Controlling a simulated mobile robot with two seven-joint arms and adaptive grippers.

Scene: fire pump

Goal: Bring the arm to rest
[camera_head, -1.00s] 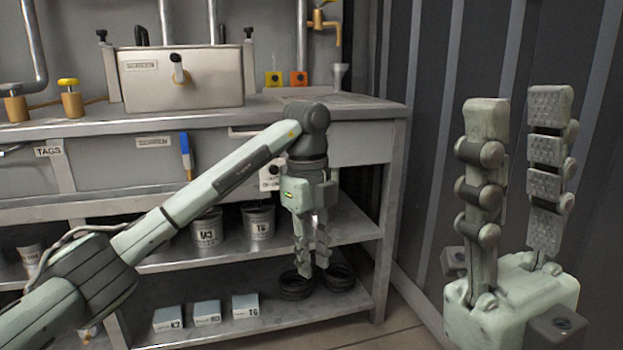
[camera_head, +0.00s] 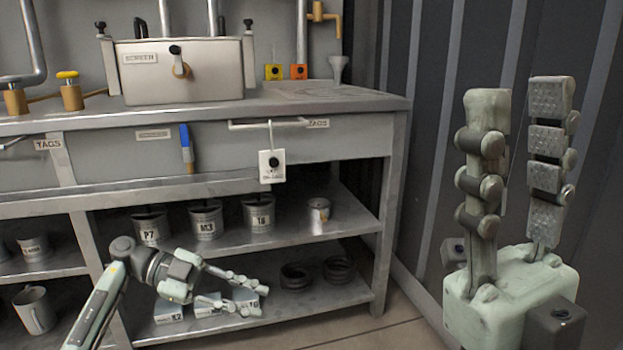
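My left gripper (camera_head: 243,295) is low in front of the bench's lower shelf, its fingers pointing right. Its fingers are spread apart with nothing between them, and they partly cover the small labelled boxes behind. My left arm comes in from the bottom left. My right gripper (camera_head: 522,165) stands upright at the right, close to the camera. Its two fingers are apart and empty.
A metal bench (camera_head: 395,180) carries a screen box (camera_head: 183,72). A white tag (camera_head: 271,166) hangs from a drawer handle. Labelled cans (camera_head: 206,222) stand on the middle shelf. Black rings (camera_head: 338,270) and small boxes (camera_head: 169,312) are on the lower shelf. A mug (camera_head: 36,310) is at left.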

